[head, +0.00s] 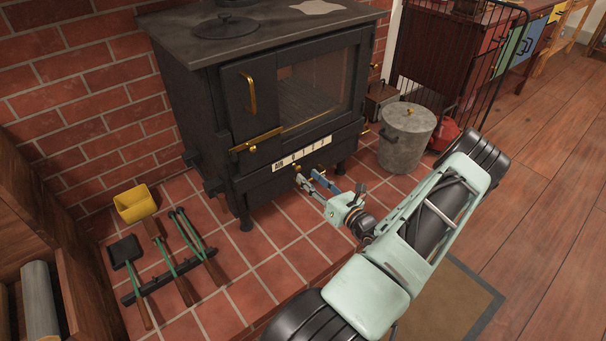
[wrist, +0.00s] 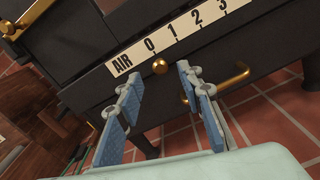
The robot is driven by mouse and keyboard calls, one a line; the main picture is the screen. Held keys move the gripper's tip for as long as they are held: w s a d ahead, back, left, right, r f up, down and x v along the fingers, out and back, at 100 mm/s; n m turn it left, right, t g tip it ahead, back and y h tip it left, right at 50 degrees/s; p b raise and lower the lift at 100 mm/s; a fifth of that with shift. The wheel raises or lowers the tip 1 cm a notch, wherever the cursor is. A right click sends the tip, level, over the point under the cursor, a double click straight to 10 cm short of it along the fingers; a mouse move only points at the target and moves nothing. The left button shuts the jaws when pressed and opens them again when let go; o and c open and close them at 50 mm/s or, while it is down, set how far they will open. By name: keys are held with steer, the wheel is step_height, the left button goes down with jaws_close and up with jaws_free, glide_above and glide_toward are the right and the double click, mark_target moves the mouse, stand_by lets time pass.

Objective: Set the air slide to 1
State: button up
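The black stove (head: 225,110) has a white scale strip (head: 301,154) low on its front. In the wrist view the strip (wrist: 180,37) reads AIR, 0, 1, 2, 3. The round brass air slide knob (wrist: 160,66) sits just below the strip, in line with the 0 mark; it also shows in the head view (head: 297,168). My gripper (head: 309,182) is just in front of the stove's lower front. In the wrist view my gripper (wrist: 154,80) is open, with blue-padded fingers either side of the knob's place in the picture. Contact with the knob cannot be told.
A brass handle (wrist: 228,80) sticks out right of my fingers. A grey lidded bucket (head: 406,138) stands right of the stove, near a black wire guard (head: 492,70). Fire tools (head: 172,255) lie at left on the red tiles (head: 285,235).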

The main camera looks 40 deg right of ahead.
mark_target(300, 169)
steer(key=shift+w+d, duration=0.2)
steer(key=shift+w, duration=1.85)
steer(key=shift+c, duration=0.6)
jaws_close()
steer(key=shift+d, duration=0.1)
